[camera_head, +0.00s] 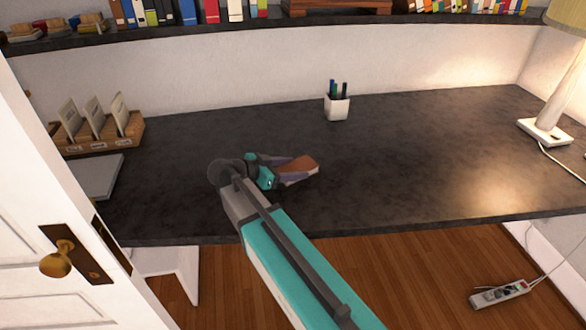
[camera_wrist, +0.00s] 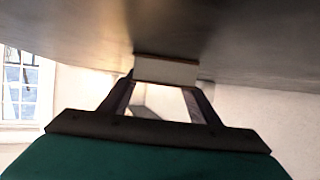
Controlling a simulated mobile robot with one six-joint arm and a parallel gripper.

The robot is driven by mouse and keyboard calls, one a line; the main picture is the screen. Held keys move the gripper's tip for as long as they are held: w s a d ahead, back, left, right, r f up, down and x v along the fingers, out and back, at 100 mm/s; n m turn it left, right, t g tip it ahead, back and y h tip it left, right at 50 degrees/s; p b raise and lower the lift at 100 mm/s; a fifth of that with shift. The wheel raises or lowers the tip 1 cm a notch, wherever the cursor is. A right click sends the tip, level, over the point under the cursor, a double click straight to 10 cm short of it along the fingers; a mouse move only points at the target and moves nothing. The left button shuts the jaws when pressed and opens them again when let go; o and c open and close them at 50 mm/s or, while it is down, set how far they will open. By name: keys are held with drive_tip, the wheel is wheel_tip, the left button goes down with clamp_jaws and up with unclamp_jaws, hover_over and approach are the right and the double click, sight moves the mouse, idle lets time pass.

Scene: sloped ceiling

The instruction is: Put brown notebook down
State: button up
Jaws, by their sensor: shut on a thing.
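The brown notebook (camera_head: 302,164) is a small brown-covered book with pale page edges. My gripper (camera_head: 290,168) is shut on it, over the dark desk top (camera_head: 420,150) in the head view. In the wrist view, the notebook's pale edge (camera_wrist: 166,71) sits between the tips of my gripper (camera_wrist: 166,84), with the dark desk surface right by it. I cannot tell whether the notebook touches the desk. My arm hides part of the desk's front edge.
A white pen cup (camera_head: 337,107) stands behind the notebook. A wooden card holder (camera_head: 100,132) and a grey flat item (camera_head: 97,177) are at left. A lamp (camera_head: 550,110) stands at right. The desk between cup and lamp is clear. A white door (camera_head: 50,220) is near left.

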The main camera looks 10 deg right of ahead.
drive_tip(key=o, duration=1.2)
drive_tip(key=shift+c, duration=0.2)
drive_tip(key=shift+r, duration=0.15)
drive_tip(key=b+v, duration=0.1)
drive_tip(key=v, duration=1.1)
